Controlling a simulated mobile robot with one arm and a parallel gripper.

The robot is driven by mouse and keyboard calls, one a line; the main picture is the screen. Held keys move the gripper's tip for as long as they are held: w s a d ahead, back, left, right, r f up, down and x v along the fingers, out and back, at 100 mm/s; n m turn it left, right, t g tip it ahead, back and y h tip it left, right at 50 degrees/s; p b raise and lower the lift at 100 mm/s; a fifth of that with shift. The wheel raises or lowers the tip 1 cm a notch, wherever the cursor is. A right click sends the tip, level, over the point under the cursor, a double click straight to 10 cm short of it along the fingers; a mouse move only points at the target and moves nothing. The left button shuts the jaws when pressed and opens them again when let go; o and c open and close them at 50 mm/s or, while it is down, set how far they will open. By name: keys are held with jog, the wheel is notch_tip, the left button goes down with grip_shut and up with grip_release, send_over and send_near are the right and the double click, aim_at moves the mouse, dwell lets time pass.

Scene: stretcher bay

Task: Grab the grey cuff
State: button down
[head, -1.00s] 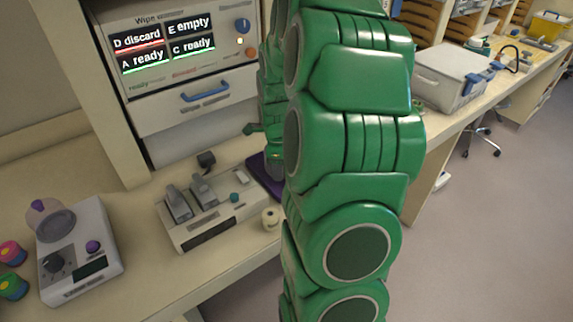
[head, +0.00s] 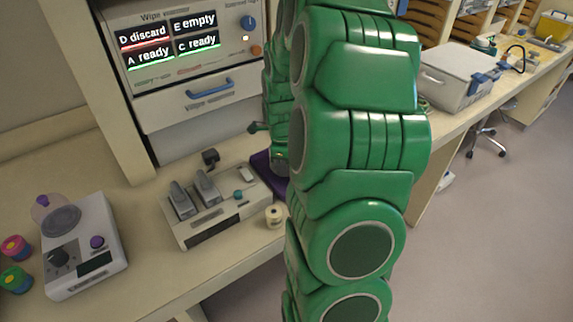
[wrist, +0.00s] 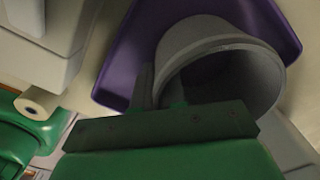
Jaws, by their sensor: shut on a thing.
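The grey cuff (wrist: 205,37) is a wide, open ring with a dark hollow inside. In the wrist view it is at the upper right, tilted, over the purple tray (wrist: 122,75). My gripper (wrist: 160,98) is shut on the near left part of the cuff's wall; the fingertips are partly hidden by the cuff. I cannot tell whether the cuff touches the tray. In the head view my green arm hides the cuff and most of the purple tray (head: 263,168).
A grey device with two handles (head: 215,208) stands left of the tray, with a small cream roll (head: 274,216) at its front right. A dial unit (head: 83,245) and coloured pots are farther left. The wipe dispenser (head: 190,60) stands behind. Counter between the devices is clear.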

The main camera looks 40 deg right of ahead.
jog(key=r, duration=0.3)
jog(key=shift+s+a+r, duration=0.1)
jog(key=shift+s+r, duration=0.1)
jog(key=shift+r, duration=0.1)
jog(key=s+a+r, duration=0.2)
jog(key=s+r, duration=0.2)
jog(key=s, duration=0.2)
jog(key=s+a+r, duration=0.3)
jog(key=s+r, duration=0.2)
jog(key=s, duration=0.1)
jog(key=shift+s+a+r, duration=0.15)
jog(key=shift+s+a, duration=0.05)
jog(key=shift+a, duration=0.1)
